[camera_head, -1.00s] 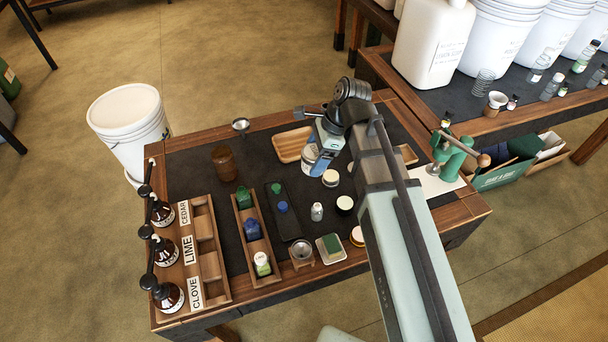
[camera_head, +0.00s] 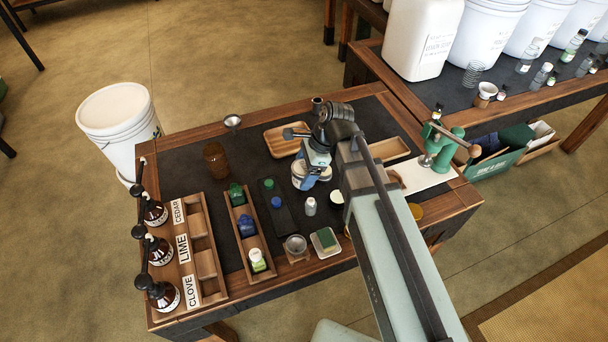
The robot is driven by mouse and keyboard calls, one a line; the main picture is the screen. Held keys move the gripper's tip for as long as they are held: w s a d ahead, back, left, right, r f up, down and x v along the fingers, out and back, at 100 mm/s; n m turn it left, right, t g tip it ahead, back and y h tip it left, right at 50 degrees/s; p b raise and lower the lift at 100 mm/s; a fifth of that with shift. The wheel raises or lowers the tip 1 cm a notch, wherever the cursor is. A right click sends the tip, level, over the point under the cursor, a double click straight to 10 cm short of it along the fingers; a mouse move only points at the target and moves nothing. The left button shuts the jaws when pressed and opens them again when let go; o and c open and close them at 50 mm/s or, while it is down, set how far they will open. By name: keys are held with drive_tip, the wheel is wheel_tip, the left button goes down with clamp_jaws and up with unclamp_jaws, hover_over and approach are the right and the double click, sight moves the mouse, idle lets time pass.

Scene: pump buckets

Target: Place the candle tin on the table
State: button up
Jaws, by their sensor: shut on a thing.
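The candle tin (camera_head: 299,179) is a short, pale round tin with a greyish top, left of the middle of the dark table mat. My gripper (camera_head: 314,177), with blue fingers, reaches down over its right side and is shut on it. The fingers and wrist hide part of the tin. I cannot tell whether its base touches the table (camera_head: 186,160). A pale round lid or tin shows just right of the fingers, partly hidden.
A wooden tray (camera_head: 272,140) lies behind the tin. A small white-capped bottle (camera_head: 310,206) and a dark narrow tray (camera_head: 283,224) with coloured caps stand in front. An amber jar (camera_head: 215,160) is at left, a green press (camera_head: 446,149) at right.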

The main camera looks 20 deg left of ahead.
drive_tip(key=shift+f, duration=1.05)
drive_tip(key=shift+f, duration=0.1)
drive_tip(key=o, duration=1.3)
drive_tip(key=shift+c, duration=0.2)
drive_tip(key=v, duration=1.2)
